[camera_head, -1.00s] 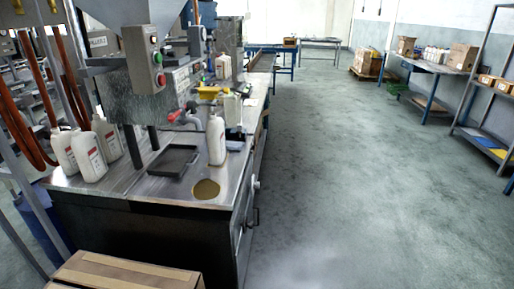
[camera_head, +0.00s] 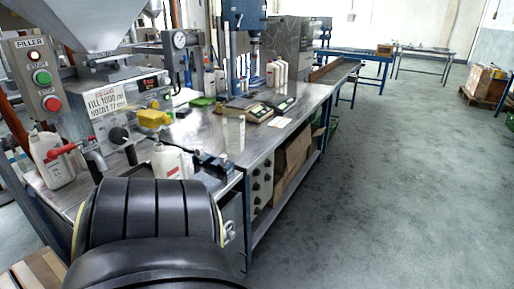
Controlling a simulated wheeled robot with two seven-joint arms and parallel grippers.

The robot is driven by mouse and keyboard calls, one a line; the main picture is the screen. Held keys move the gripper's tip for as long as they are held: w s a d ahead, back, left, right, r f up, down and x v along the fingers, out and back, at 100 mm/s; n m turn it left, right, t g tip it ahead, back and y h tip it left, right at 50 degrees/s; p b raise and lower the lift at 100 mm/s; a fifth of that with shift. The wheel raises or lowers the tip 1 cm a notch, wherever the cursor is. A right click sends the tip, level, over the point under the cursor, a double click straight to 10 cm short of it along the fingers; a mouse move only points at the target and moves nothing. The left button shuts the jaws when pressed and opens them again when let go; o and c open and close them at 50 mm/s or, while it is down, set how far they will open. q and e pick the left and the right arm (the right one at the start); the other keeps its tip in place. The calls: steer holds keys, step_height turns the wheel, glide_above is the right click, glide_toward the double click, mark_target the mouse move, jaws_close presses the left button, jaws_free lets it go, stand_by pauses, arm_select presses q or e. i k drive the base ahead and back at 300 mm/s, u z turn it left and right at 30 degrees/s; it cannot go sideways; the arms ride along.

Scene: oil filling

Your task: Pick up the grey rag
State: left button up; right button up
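I cannot make out a grey rag in this view. The steel workbench (camera_head: 212,137) runs from the lower left toward the back. A large black ribbed part of my own arm fills the lower left and hides the bench's near end. A white bottle with a red label (camera_head: 172,163) stands just behind it, partly covered. A small dark blue-grey item (camera_head: 213,164) lies at the bench edge right of this bottle; I cannot tell what it is.
A scale (camera_head: 248,110) sits farther back. A cardboard box (camera_head: 40,275) is at the lower left. The floor (camera_head: 390,190) on the right is clear.

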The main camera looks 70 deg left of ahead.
mark_target(210, 182)
steer(key=u, duration=0.7)
steer(key=i, duration=1.25)
steer(key=u, duration=1.55)
steer(key=i, duration=0.4)
steer(key=u, duration=0.4)
